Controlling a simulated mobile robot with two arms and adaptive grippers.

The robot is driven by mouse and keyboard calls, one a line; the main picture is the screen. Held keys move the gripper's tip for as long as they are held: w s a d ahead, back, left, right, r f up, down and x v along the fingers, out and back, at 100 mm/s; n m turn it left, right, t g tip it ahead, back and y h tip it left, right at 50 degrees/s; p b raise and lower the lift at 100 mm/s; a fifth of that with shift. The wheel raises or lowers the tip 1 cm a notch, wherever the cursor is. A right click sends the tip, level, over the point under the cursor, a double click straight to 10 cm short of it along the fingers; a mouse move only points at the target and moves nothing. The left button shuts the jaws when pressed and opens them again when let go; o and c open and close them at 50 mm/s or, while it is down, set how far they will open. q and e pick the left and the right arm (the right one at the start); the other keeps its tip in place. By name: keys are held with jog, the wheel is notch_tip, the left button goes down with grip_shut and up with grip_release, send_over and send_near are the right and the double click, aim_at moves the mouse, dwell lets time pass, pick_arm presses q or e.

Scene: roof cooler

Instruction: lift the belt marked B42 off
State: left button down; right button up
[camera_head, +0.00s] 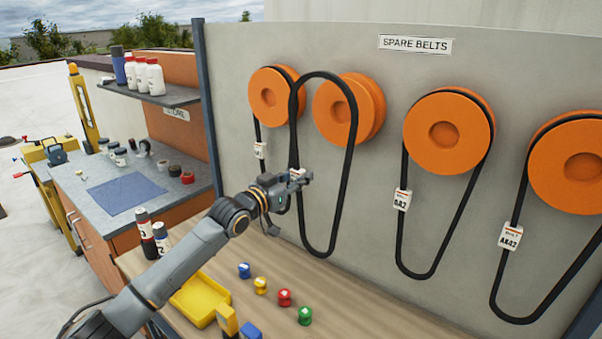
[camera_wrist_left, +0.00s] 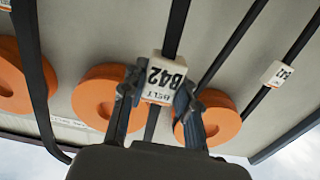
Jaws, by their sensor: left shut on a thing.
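The black belt marked B42 (camera_head: 348,180) forms a tall loop in front of the second orange wheel (camera_head: 366,100). Its top arc stands at about the height of the wheel's top and its left run passes left of the wheel, so it does not follow the wheel's rim. My left gripper (camera_head: 300,179) is shut on the belt at its white tag. In the left wrist view, the tag (camera_wrist_left: 160,82) reads BELT B42 upside down between the two fingers (camera_wrist_left: 158,100). My right gripper is in neither view.
Other belts hang from the first wheel (camera_head: 268,97), the third wheel (camera_head: 449,132) and the far right wheel (camera_head: 578,168). A SPARE BELTS sign (camera_head: 415,44) is above. The wooden bench (camera_head: 350,305) below carries a yellow tray (camera_head: 200,299) and several coloured spools (camera_head: 284,297).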

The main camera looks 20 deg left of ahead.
pick_arm(q)
jog(key=shift+r+p+v, duration=0.2)
jog(key=shift+p+v, duration=0.6)
jog(key=shift+v, duration=0.8)
jog(key=shift+r+p+v, duration=0.2)
jog(key=shift+p+v, duration=0.55)
jog(key=shift+v, duration=0.85)
jog(key=shift+s, duration=0.2)
jog(key=shift+a, duration=0.1)
jog(key=shift+s, duration=0.1)
